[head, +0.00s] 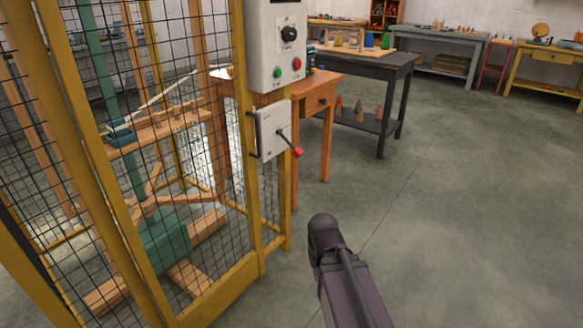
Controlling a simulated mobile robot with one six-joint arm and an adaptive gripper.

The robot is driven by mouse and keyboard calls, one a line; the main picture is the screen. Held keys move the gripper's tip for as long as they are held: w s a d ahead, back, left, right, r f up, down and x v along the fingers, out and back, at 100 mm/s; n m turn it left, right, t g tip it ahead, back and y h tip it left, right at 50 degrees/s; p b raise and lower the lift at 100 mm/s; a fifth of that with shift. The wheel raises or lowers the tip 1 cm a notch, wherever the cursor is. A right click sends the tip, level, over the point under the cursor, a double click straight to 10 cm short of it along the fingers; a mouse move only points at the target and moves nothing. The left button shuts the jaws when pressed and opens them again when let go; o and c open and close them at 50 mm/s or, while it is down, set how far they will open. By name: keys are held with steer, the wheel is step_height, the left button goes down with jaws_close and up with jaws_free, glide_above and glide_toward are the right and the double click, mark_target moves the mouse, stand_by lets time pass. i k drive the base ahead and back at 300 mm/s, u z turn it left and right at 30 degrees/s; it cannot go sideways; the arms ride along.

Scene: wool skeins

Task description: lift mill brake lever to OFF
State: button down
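The mill brake lever (288,142) is a short dark bar with a red knob (297,152) at its end. It comes out of a pale switch box (272,131) on the yellow cage post and slants down to the right. Any labels on the box are too small to read. A dark link of my own arm rises from the bottom of the view, below and to the right of the lever and apart from it. No gripper fingers show in the view.
A yellow mesh cage (262,262) with a dark handle fills the left. A grey control box (276,75) with a black dial and green and red buttons hangs above the lever. A wooden table (326,90) stands close behind. The floor to the right is clear.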

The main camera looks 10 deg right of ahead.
mark_target(297, 152)
steer(key=u, duration=0.85)
steer(key=k, duration=0.1)
steer(key=z, duration=1.9)
steer(key=i, duration=0.7)
steer(key=u, duration=0.8)
